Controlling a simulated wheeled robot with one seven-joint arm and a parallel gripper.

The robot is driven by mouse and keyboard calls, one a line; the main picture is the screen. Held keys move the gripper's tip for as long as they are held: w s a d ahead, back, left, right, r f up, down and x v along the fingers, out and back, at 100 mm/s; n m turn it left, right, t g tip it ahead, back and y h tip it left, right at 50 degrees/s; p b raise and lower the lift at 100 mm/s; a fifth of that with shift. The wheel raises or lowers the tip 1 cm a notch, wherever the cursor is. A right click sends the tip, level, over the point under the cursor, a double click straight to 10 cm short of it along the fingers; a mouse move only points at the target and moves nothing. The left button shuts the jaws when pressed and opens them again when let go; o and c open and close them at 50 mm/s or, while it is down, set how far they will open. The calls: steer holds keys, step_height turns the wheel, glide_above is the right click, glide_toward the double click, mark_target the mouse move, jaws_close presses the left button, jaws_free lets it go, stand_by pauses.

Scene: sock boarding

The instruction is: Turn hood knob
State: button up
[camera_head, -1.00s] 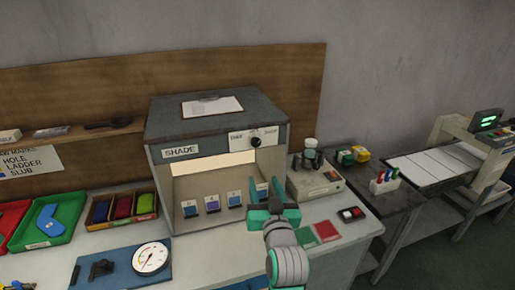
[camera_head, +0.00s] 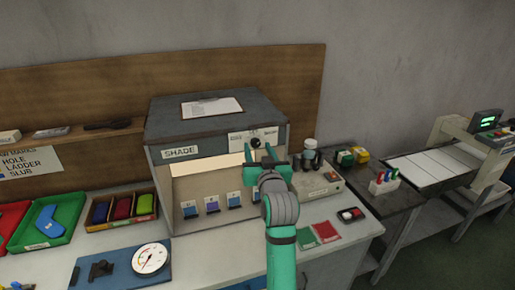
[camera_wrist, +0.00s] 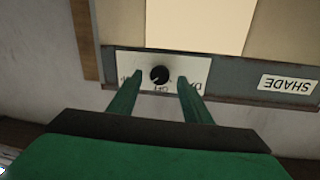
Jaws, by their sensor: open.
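The hood knob (camera_head: 255,144) is a small black round knob on a white label plate at the upper right front of the grey shade hood (camera_head: 205,146). In the wrist view the knob (camera_wrist: 159,75) appears upside down, with its plate (camera_wrist: 190,66) around it. My green gripper (camera_head: 262,154) is raised in front of the hood, just below the knob in the head view. In the wrist view its two fingers (camera_wrist: 158,80) are apart, one on each side of the knob. Nothing is between them that I can see touching; the remaining distance to the knob is unclear.
Several blue labelled blocks (camera_head: 212,208) stand in the lit hood opening. A box with a jar (camera_head: 315,180) stands to the right. A clipboard (camera_head: 211,107) lies on the hood. A dial gauge (camera_head: 150,259) and coloured trays (camera_head: 50,220) are at left.

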steer(key=shift+w+a, duration=0.15)
steer(key=shift+w, duration=0.6)
steer(key=c, duration=1.1)
steer(key=shift+o, duration=0.2)
steer(key=n, duration=0.2)
steer(key=shift+n, duration=0.4)
steer(key=n, duration=0.2)
steer(key=shift+f+n+t, duration=0.15)
steer(key=shift+n+t, duration=0.15)
steer(key=shift+n+y, duration=0.6)
steer(key=shift+n, duration=1.8)
